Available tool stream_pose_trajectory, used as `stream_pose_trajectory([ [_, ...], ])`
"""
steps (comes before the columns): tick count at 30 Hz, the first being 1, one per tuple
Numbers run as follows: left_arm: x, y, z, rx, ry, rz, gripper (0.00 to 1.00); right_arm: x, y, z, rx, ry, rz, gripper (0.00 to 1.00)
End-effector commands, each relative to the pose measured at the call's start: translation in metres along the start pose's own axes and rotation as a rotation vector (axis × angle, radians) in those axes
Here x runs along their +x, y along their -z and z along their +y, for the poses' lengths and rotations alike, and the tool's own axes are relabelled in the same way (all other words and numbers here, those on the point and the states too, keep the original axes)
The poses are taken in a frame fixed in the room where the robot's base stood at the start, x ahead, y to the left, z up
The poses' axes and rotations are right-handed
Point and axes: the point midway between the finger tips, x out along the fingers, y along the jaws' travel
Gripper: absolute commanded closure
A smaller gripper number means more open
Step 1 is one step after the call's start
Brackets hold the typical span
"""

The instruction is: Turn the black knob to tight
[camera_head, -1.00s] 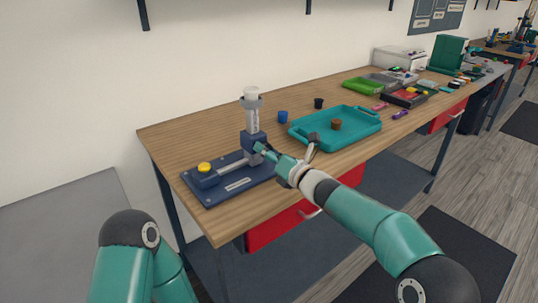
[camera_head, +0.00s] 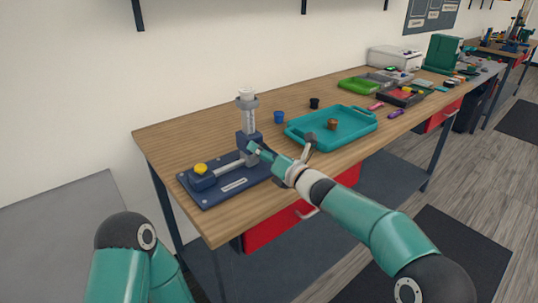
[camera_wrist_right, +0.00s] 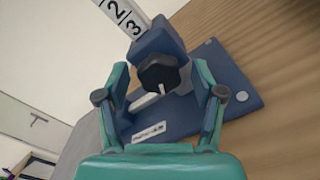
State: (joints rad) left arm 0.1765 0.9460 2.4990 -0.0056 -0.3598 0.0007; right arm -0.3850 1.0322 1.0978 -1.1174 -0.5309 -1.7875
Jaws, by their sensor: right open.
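The black knob (camera_wrist_right: 158,75) sits on the front of a dark blue block at the foot of a numbered upright scale. It has a light pointer mark, which points downward in the right wrist view. My right gripper (camera_wrist_right: 160,100) is open, with one finger on each side of the knob and a gap to it. In the head view my right gripper (camera_head: 258,152) is at the blue block (camera_head: 246,138) and hides the knob. The blue fixture base (camera_head: 232,186) carries a yellow button (camera_head: 200,168). My left gripper is out of view; only my left arm shows at the lower left.
A teal tray (camera_head: 350,137) with a brown item stands right of the fixture. A blue cup (camera_head: 279,117) and a black cup (camera_head: 314,103) stand behind it. The wooden bench top (camera_head: 185,130) is clear behind the fixture. A red drawer (camera_head: 270,230) is below.

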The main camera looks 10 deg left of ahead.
Motion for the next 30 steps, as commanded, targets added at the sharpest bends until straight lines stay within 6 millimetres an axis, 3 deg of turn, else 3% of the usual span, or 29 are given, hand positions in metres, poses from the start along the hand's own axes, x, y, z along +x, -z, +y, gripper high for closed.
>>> stream_pose_trajectory([
  [8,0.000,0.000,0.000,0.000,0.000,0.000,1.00,-0.017,-0.001,-0.001,0.001,0.002,0.000,0.32],
  [21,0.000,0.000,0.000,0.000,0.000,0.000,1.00,-0.090,0.000,-0.001,0.001,0.003,-0.001,0.32],
  [30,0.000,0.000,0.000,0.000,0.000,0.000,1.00,-0.119,0.000,0.000,0.001,0.000,-0.002,0.32],
])
